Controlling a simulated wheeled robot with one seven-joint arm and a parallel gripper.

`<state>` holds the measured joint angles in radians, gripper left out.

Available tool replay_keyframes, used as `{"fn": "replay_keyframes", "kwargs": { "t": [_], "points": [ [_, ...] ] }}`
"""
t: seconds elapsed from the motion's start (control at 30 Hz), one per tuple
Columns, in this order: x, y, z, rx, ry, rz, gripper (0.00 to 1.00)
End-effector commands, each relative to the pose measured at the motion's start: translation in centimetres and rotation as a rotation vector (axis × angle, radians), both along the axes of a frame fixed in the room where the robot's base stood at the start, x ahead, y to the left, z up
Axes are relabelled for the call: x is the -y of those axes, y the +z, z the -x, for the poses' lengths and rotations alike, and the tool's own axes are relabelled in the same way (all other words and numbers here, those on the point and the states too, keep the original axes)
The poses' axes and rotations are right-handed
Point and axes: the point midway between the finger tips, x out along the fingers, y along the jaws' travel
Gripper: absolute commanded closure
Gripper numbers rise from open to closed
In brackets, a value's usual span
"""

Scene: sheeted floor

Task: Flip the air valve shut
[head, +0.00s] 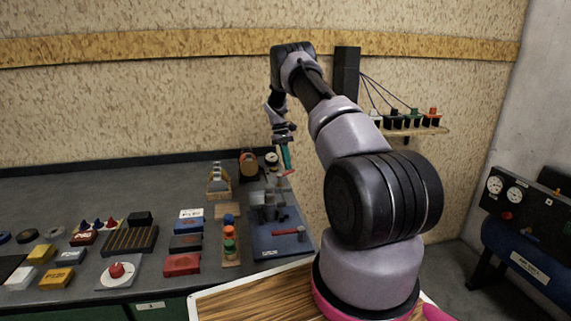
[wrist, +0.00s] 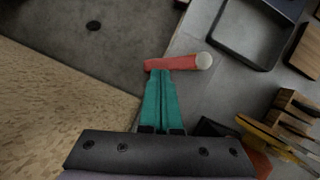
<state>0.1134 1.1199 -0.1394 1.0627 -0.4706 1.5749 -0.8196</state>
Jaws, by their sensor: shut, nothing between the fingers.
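The air valve's lever, a red bar with a pale round end, shows in the wrist view (wrist: 182,62) beside the edge of the grey bench. In the head view a small bit of red (head: 289,173) shows at the gripper's tips. My gripper has teal fingers, pressed together and empty; it shows in the head view (head: 287,170) and the wrist view (wrist: 160,74). The fingertips meet the near side of the red bar in the wrist picture; I cannot tell if they touch it. The valve's body is not clearly visible.
The bench (head: 75,193) carries many small blocks and fixtures. A blue-grey board (head: 270,247) with a red-handled part (head: 288,232) lies near its right end. A wall shelf (head: 420,130) holds colored connectors. A blue tank with gauges (head: 530,250) stands far right.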

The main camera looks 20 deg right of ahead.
Motion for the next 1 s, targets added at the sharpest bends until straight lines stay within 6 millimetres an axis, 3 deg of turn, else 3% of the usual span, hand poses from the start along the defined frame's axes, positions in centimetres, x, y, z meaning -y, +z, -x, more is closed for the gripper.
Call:
{"fn": "replay_keyframes", "kwargs": {
  "t": [1.0],
  "points": [
    [1.1, -0.2, 1.9, -0.004, -0.305, -0.001, 1.00]
  ]
}}
